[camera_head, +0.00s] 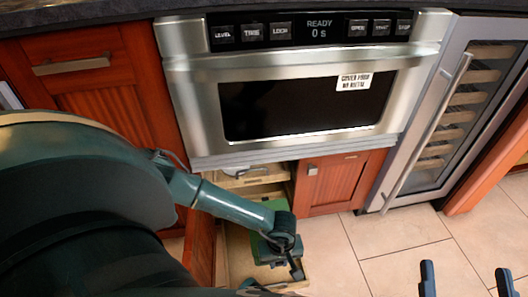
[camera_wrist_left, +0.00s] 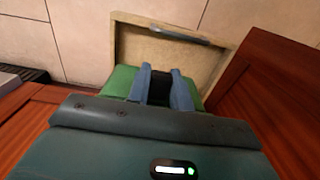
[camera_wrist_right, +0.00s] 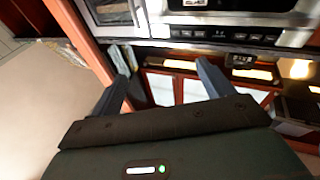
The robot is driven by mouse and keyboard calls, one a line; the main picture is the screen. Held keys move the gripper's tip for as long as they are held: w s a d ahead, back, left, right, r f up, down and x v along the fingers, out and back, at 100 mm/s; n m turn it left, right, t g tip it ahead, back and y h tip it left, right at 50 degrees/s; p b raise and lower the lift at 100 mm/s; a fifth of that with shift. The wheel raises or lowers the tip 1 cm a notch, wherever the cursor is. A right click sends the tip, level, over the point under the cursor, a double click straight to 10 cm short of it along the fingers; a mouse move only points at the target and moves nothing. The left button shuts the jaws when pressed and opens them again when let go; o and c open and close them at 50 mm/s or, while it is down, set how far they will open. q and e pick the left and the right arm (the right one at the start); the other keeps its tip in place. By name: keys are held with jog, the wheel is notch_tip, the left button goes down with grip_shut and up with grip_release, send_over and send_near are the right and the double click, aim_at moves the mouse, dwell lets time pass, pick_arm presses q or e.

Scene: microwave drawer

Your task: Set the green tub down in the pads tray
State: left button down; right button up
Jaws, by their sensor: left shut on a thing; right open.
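The green tub (camera_head: 259,247) is low in front of the open cabinet under the microwave, partly hidden by my left arm. My left gripper (camera_head: 288,262) is shut on it. In the left wrist view the green tub (camera_wrist_left: 121,81) shows on both sides of the fingers (camera_wrist_left: 167,88). A pale wooden pull-out tray (camera_wrist_left: 131,42), which seems to be the pads tray, surrounds the tub from above. I cannot tell whether the tub touches its floor. No pads show. My right gripper (camera_head: 466,277) is open and empty, over the floor at lower right.
An upper wooden shelf or tray (camera_head: 252,178) sits above the lower one, under the microwave drawer (camera_head: 300,100). A red-brown cabinet door (camera_wrist_left: 268,85) stands open beside the tray. A wine cooler (camera_head: 445,120) is at right. The tiled floor (camera_head: 390,240) is clear.

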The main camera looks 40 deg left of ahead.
pick_arm(q)
notch_tip(320, 180, down, 9)
jog(key=b, duration=0.4)
jog(key=shift+f+b, duration=0.3)
pick_arm(e)
jog(key=shift+w+d+r+n+t+y, duration=0.1)
jog(key=shift+w+r+n+t+y, duration=0.2)
jog(key=shift+r+n+y, duration=0.45)
jog(key=shift+w+d+r+n+t+y, duration=0.1)
jog(key=shift+r+n+t+y, duration=0.25)
jog(key=shift+r+n+y, duration=0.4)
jog(key=shift+w+r+n+t+y, duration=0.15)
jog(key=shift+r+n+t+y, duration=0.3)
jog(key=shift+r, duration=0.55)
pick_arm(q)
jog(key=shift+f, duration=0.1)
jog(key=c, duration=1.7)
grip_release()
jog(key=o, duration=0.4)
jog(key=shift+o, duration=0.2)
pick_arm(e)
jog(key=shift+r+y, duration=0.1)
jog(key=shift+y, duration=0.15)
